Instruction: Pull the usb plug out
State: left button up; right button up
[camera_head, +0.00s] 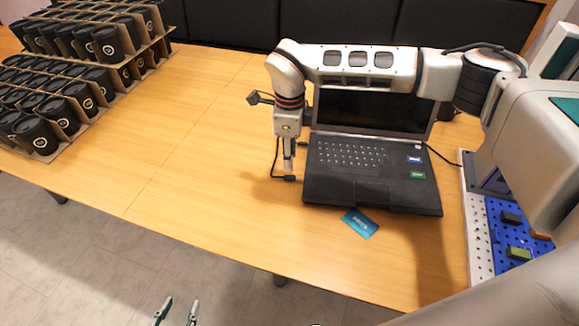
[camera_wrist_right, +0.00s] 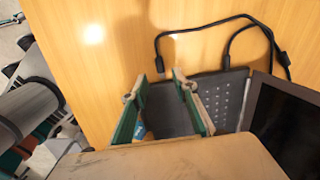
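The open black laptop (camera_head: 370,165) stands on the wooden table. A black USB plug (camera_head: 285,178) on a thin black cable is at the laptop's left edge, near its front corner. In the right wrist view the plug (camera_wrist_right: 160,66) shows between the fingertips, at the laptop's edge. My right gripper (camera_head: 289,166) points down just above the plug. In the right wrist view its fingers (camera_wrist_right: 161,78) are apart, with no visible grip on the plug. My left gripper (camera_head: 177,311) is open and empty at the bottom, in front of the table.
A second cable (camera_wrist_right: 225,60) meets the same laptop edge. A blue card (camera_head: 360,223) lies before the laptop. Trays of black cups (camera_head: 60,80) fill the back left. A blue perforated board (camera_head: 500,235) is at the right. The table left of the laptop is clear.

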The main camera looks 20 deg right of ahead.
notch_tip(320, 180, up, 5)
jog(key=shift+r, duration=0.2)
dwell(0.6)
